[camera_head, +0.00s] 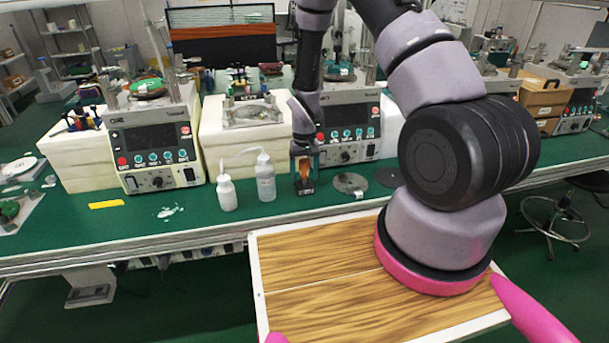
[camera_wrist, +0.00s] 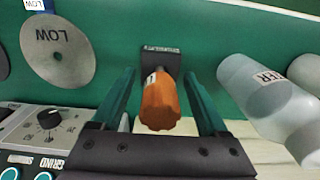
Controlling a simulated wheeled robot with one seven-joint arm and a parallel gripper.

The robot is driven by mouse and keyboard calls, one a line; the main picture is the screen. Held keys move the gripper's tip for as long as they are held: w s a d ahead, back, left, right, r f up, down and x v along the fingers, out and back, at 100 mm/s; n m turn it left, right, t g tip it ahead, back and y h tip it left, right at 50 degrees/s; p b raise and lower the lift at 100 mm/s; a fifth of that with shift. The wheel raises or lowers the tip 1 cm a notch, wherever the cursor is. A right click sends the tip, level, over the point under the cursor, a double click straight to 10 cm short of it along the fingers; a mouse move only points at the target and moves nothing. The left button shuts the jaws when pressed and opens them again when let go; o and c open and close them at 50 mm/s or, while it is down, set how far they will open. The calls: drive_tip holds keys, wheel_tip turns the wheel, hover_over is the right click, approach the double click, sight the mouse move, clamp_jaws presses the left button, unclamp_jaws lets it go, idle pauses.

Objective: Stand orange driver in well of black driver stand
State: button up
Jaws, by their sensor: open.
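The orange driver (camera_wrist: 158,103) stands handle up, its lower end at the black driver stand (camera_wrist: 160,60) on the green bench. The handle hides its shaft and the well in the wrist view, so I cannot see how deep it sits. My gripper (camera_wrist: 160,82) is open, one finger on each side of the orange handle, with gaps visible between fingers and handle. In the head view my gripper (camera_head: 303,165) points down over the bench; the orange driver (camera_head: 304,172) shows small between its fingers and the black stand (camera_head: 304,187) below them.
Two white bottles (camera_head: 265,178) (camera_head: 227,193) stand left of my gripper. A grey disc (camera_head: 350,183) marked LOW lies close on the right. A control box (camera_head: 348,130) stands behind. A wood-topped tray (camera_head: 300,275) is in front of the bench.

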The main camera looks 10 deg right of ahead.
wheel_tip(320, 180, up, 11)
drive_tip(key=shift+f, duration=0.2)
drive_tip(key=shift+r, duration=0.2)
drive_tip(key=s+d+r+m+t+y, duration=0.1)
drive_tip(key=s+d+r+t, duration=0.1)
drive_tip(key=r, duration=1)
drive_tip(key=s+d+r+m+t, duration=0.1)
drive_tip(key=s+d+r, duration=0.15)
drive_tip(key=r, duration=0.95)
drive_tip(key=s+d+r+m+t+y, duration=0.1)
drive_tip(key=s+r+t, duration=0.3)
drive_tip(key=s+r, duration=1)
drive_tip(key=shift+s+d+r+m, duration=0.15)
drive_tip(key=shift+s+m, duration=0.45)
drive_tip(key=shift+s, duration=1.25)
